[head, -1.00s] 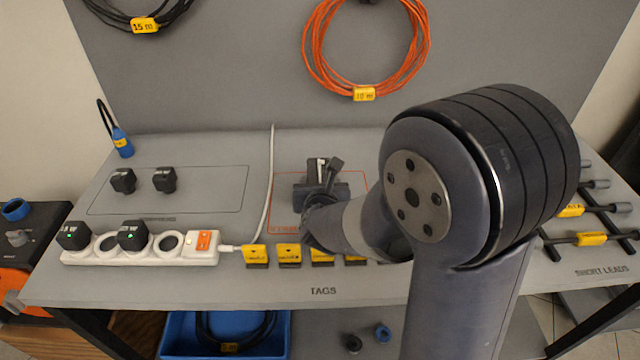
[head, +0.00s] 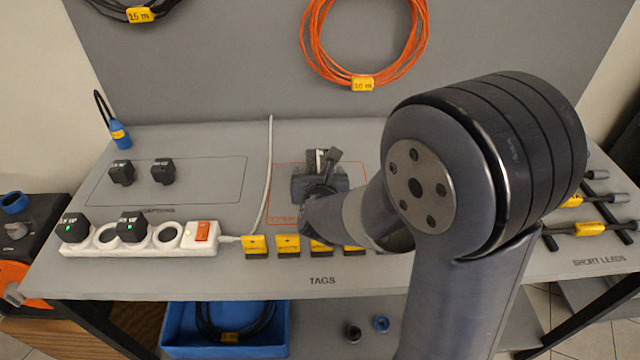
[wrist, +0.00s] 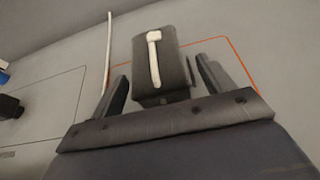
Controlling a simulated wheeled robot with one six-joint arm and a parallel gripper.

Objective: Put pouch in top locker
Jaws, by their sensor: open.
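The pouch (wrist: 170,78) is a dark grey block-like case with a white strip on its upper face. It lies on the grey bench inside an orange-red outline. In the wrist view my gripper (wrist: 162,70) is open, one finger on each side of the pouch. A narrow gap shows beside the pouch on each side; whether either finger touches it I cannot tell. In the head view the pouch (head: 312,158) is partly hidden behind my gripper (head: 327,172) and wrist. No locker shows in either view.
A white power strip (head: 100,248) with black plugs lies at front left, and yellow tags (head: 288,243) line the front edge. A white cable (head: 266,190) runs left of the pouch. Short leads (head: 590,228) lie right. A blue bin (head: 180,325) stands below.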

